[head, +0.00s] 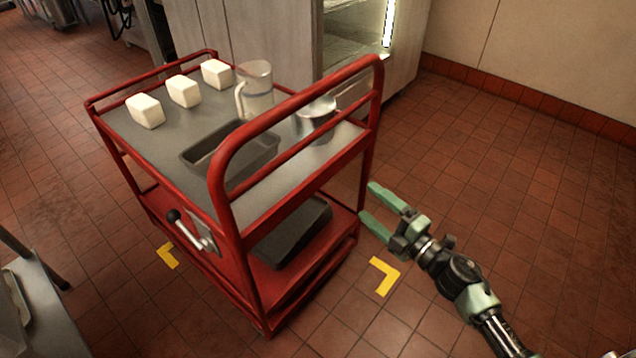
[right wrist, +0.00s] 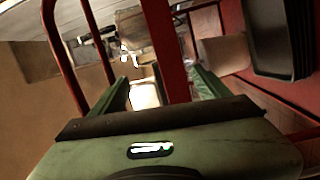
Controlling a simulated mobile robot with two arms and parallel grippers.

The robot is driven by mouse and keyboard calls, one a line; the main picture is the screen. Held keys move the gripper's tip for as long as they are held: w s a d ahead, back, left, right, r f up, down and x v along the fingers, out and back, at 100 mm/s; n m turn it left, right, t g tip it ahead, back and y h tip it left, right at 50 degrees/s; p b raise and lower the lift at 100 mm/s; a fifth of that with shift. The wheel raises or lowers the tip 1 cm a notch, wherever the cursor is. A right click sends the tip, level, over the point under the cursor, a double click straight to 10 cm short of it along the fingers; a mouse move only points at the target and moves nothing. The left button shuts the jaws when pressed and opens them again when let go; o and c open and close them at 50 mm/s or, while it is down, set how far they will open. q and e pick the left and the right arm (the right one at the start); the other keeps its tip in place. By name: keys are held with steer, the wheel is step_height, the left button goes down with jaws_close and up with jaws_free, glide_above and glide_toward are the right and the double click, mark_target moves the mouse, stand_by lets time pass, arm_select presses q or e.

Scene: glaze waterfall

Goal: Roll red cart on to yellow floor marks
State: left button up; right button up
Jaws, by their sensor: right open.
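The red cart (head: 240,250) stands upright on the tiled floor in the middle of the head view, with its tall handle (head: 290,100) toward me. Two yellow floor marks show: one (head: 168,256) by the cart's left side and one (head: 385,276) to its right, near the lower shelf. Any other marks are hidden. My right gripper (head: 370,206) is open and empty, just right of the cart's frame. In the right wrist view, a red cart post (right wrist: 168,50) shows beyond the fingers. My left gripper is not in view.
The cart carries white blocks (head: 184,91), a clear jug (head: 255,90), a metal bowl (head: 318,108) and dark trays (head: 230,148). A lever (head: 185,228) is on its side. A cabinet (head: 385,50) stands behind. A metal table (head: 35,310) is at left. Floor at right is clear.

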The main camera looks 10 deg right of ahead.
mark_target(318, 184)
steer(key=w+a+n, duration=0.1)
steer(key=w+a, duration=0.2)
steer(key=w+a+f+n+g+y+b, duration=0.1)
steer(key=w+a, duration=0.3)
steer(key=w+a+n+g+y, duration=0.1)
steer(key=w+a, duration=0.2)
steer(key=w, duration=0.1)
steer(key=shift+a+f, duration=0.15)
steer(key=shift+a, duration=0.15)
steer(key=shift+w+a, duration=0.3)
steer(key=shift+w, duration=0.1)
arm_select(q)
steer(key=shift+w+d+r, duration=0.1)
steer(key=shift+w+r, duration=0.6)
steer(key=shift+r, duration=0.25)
arm_select(e)
jaws_close()
